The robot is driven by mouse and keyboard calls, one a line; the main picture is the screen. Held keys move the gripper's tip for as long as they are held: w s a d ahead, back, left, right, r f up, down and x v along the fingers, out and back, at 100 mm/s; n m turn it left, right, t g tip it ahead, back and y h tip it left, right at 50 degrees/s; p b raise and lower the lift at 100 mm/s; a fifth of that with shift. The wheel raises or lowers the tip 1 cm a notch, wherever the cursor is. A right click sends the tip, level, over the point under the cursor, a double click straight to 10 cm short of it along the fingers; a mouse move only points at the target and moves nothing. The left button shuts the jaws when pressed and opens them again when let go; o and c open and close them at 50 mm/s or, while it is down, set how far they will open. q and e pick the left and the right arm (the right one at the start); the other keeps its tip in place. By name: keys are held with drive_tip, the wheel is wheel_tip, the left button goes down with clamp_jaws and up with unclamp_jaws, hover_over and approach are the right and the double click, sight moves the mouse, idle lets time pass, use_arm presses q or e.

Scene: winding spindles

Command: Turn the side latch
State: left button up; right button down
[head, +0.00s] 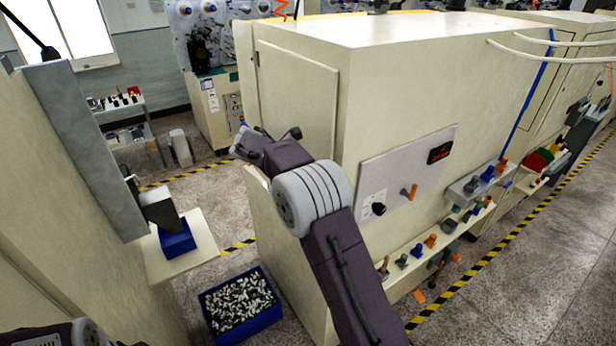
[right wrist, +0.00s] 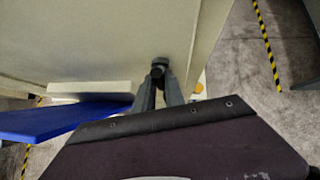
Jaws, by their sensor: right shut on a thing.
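The side latch (right wrist: 158,67) shows in the right wrist view as a small dark rounded knob against a cream machine panel (right wrist: 100,35). My right gripper (right wrist: 159,82) has its fingertips shut on it. In the head view my right arm reaches up from the bottom to the left side of the cream machine (head: 430,70), beside a side door (head: 297,100). My left gripper is not in view; only part of my left arm shows at the lower left.
A blue bin (head: 275,312) of small white and dark parts stands on the floor below my right arm. Ledges with colored parts (head: 430,240) line the machine front. A grey-edged cabinet (head: 85,150) stands at the left. Open floor (head: 560,270) lies at the right.

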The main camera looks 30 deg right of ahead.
drive_tip(key=c, duration=1.4)
unclamp_jaws()
drive_tip(key=b+v, duration=0.2)
drive_tip(key=v, duration=0.7)
drive_tip(key=shift+w+d, duration=0.1)
